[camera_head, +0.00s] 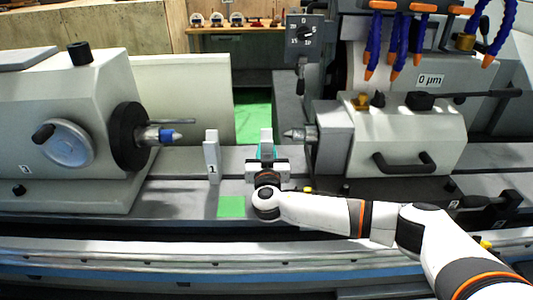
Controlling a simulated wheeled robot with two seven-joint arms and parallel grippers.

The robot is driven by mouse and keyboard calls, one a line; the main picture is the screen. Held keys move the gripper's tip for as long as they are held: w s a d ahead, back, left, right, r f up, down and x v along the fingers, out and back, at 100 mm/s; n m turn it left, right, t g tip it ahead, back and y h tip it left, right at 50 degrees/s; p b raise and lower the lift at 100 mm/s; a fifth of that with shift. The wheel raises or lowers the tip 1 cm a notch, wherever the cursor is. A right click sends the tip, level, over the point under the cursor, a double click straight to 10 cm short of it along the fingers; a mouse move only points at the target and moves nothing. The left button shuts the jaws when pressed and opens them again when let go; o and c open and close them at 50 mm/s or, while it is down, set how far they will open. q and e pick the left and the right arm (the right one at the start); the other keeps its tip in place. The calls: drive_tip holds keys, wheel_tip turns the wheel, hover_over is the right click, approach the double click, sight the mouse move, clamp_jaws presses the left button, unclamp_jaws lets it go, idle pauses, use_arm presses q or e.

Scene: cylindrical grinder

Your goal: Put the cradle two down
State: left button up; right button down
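My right gripper (267,154) is over the middle of the machine bed, its arm reaching in from the right. Its teal finger parts appear closed about a grey upright piece (266,136), which looks like cradle two; its number is hidden. The gripper hides the lower part of this piece, so I cannot tell whether it touches the bed. Cradle one (212,157), a grey upright plate marked 1, stands on the bed to the left of the gripper. A green square (232,206) lies on the bed's front, left of my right wrist. My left gripper is out of view.
The headstock (75,130) with its blue-tipped centre (168,136) stands left. The tailstock (405,140), its pointed centre (292,133) facing left, stands right, close to the gripper. Blue coolant hoses (395,45) hang above right. The bed between cradle one and the headstock is clear.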

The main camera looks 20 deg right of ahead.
drive_tip(key=c, duration=1.1)
unclamp_jaws()
drive_tip(key=shift+s, duration=0.1)
drive_tip(key=shift+r+p, duration=0.45)
drive_tip(key=shift+p, duration=0.15)
drive_tip(key=shift+s+a+r+p, duration=0.1)
drive_tip(key=shift+p, duration=0.25)
drive_tip(key=p+v, duration=0.1)
drive_tip(key=v, duration=1)
drive_tip(key=shift+s+a, duration=0.1)
drive_tip(key=shift+s, duration=0.25)
